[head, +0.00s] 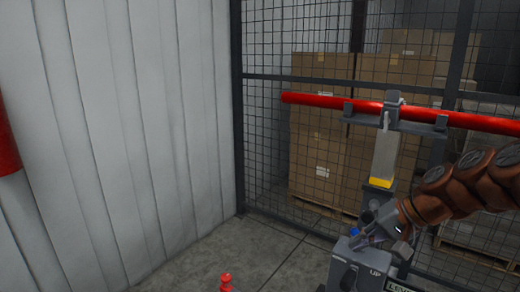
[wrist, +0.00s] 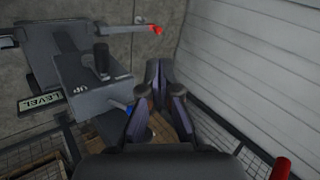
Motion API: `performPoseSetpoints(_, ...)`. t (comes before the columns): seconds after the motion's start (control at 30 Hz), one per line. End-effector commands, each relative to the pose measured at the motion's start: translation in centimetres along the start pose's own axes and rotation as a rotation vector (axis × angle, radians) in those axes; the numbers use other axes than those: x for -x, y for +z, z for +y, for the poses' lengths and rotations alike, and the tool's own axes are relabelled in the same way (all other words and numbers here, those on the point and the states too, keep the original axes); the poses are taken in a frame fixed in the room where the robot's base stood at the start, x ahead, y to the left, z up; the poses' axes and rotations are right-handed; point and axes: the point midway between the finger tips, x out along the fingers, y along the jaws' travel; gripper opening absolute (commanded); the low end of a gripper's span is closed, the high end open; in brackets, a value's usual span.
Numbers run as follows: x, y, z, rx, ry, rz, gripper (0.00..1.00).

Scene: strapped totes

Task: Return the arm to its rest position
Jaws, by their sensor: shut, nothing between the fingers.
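My brown arm (head: 460,188) reaches in from the right in the head view. My gripper (head: 372,228) is at its end, low and right of centre, close to a grey control box (head: 358,266) marked "UP". In the wrist view my gripper (wrist: 158,72) points away from the camera, its dark fingertips together with nothing between them. The control box (wrist: 88,92) with its dark lever (wrist: 101,60) is left of the fingers there. I cannot tell whether the gripper touches the box.
A red bar (head: 335,101) crosses above the arm on a grey post (head: 385,155). A wire mesh fence (head: 262,130) has stacked cardboard boxes (head: 320,130) behind it. A white ribbed wall (head: 120,130) stands left. A red knobbed piece (head: 226,283) shows low; some floor (head: 265,255) is clear.

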Motion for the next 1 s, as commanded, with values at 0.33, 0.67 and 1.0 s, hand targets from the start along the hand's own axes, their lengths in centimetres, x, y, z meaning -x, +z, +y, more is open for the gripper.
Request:
performPoseSetpoints(0.33,-0.5,15.2,-1.1,0.202,0.307,-0.223,0.0)
performPoseSetpoints(0.67,2.9,25.4,4.1,0.311,0.592,-0.345,0.0)
performPoseSetpoints(1.0,4.8,28.3,7.1,0.331,0.695,-0.377,0.0)
